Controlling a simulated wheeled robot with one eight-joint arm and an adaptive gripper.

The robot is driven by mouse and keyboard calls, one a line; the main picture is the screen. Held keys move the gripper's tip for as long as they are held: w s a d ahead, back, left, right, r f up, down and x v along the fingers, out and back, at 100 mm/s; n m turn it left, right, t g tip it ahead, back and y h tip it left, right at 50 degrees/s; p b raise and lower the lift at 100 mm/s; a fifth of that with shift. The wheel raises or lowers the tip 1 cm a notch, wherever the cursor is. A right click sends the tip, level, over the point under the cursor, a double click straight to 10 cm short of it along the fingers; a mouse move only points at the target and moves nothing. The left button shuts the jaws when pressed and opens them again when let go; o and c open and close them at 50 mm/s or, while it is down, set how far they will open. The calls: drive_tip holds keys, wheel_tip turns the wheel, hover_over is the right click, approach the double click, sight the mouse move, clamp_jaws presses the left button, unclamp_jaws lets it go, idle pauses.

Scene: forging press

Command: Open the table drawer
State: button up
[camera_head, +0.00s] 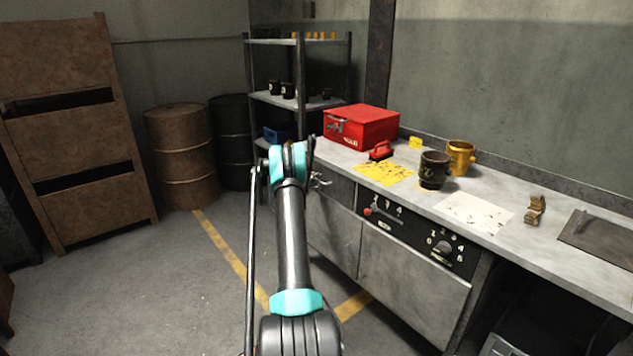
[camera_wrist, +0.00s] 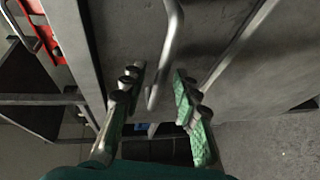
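The table drawer (camera_head: 338,188) is at the left end of the metal worktable, just under the tabletop. Its front looks flush with the cabinet. Its curved metal handle (camera_head: 319,180) is partly hidden by my arm in the head view. In the wrist view the bar handle (camera_wrist: 174,35) comes down from the top edge, and its lower end sits between my fingers. My gripper (camera_wrist: 160,88) is open, with one green finger on each side of the handle and visible gaps to both. In the head view the fingertips are mostly hidden behind my wrist.
On the tabletop (camera_head: 490,190) are a red toolbox (camera_head: 362,128), a black mug (camera_head: 434,170) and a brass mug (camera_head: 461,158). A black control panel (camera_head: 415,232) is right of the drawer. A shelf (camera_head: 298,100) and barrels (camera_head: 181,155) stand behind. Floor left of my arm is clear.

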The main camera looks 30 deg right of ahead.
drive_tip(key=shift+w+d+f, duration=0.1)
drive_tip(key=shift+w+d, duration=0.1)
drive_tip(key=shift+d, duration=0.2)
clamp_jaws()
